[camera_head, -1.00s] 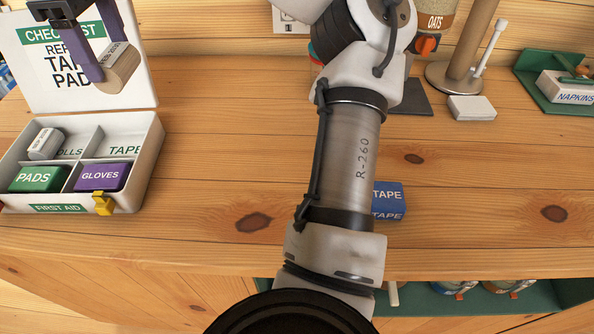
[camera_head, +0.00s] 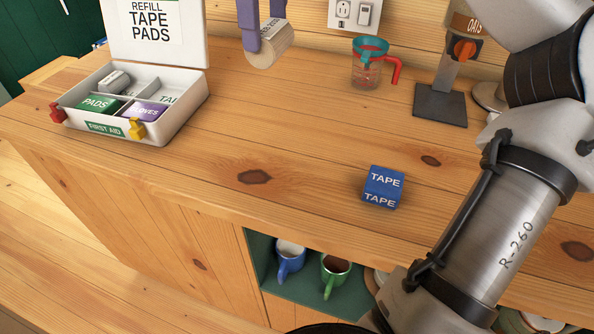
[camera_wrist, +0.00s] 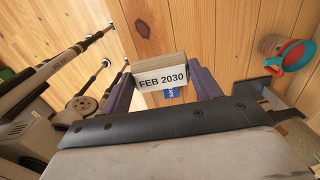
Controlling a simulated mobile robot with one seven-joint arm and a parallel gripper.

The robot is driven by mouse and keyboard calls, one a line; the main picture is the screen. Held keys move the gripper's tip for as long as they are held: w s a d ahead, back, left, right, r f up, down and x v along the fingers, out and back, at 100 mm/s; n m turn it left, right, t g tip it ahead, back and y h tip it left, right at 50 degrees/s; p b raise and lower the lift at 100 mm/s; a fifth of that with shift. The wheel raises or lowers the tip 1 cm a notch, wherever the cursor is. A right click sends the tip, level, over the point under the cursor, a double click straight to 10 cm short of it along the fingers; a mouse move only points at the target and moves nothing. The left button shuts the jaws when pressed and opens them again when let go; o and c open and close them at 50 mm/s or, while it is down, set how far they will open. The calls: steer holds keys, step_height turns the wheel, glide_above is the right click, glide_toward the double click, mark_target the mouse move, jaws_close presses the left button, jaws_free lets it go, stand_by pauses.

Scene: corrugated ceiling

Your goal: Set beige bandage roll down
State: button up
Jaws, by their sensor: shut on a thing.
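The beige bandage roll (camera_head: 268,46) is held between the purple fingers of my gripper (camera_head: 262,32), above the back of the wooden counter and right of the first aid box. In the wrist view the roll (camera_wrist: 162,74) sits between the two purple fingers (camera_wrist: 160,92), with a label reading "FEB 2030" facing the camera. The gripper's upper part is cut off by the top edge of the head view. The open first aid box (camera_head: 172,122) stands at the left, with a grey-white roll (camera_head: 115,80), green pads (camera_head: 98,104) and purple gloves (camera_head: 146,111) in its compartments.
A blue tape box (camera_head: 383,187) lies on the counter (camera_head: 310,150), with clear wood around it. A measuring cup (camera_head: 368,68) with a red handle and an oats dispenser (camera_head: 455,60) stand at the back. Mugs (camera_head: 335,268) sit on a green shelf below the front edge.

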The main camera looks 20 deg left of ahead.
steer(key=shift+s+d+f, duration=0.1)
steer(key=shift+d, duration=0.15)
step_height(320, 180, down, 20)
steer(key=shift+r+b, duration=0.1)
steer(key=shift+b, duration=0.8)
steer(key=shift+f, duration=0.2)
steer(key=o, duration=0.9)
steer(key=shift+o, duration=0.2)
step_height(320, 180, up, 12)
steer(key=shift+d+r, duration=0.2)
steer(key=shift+s, duration=0.1)
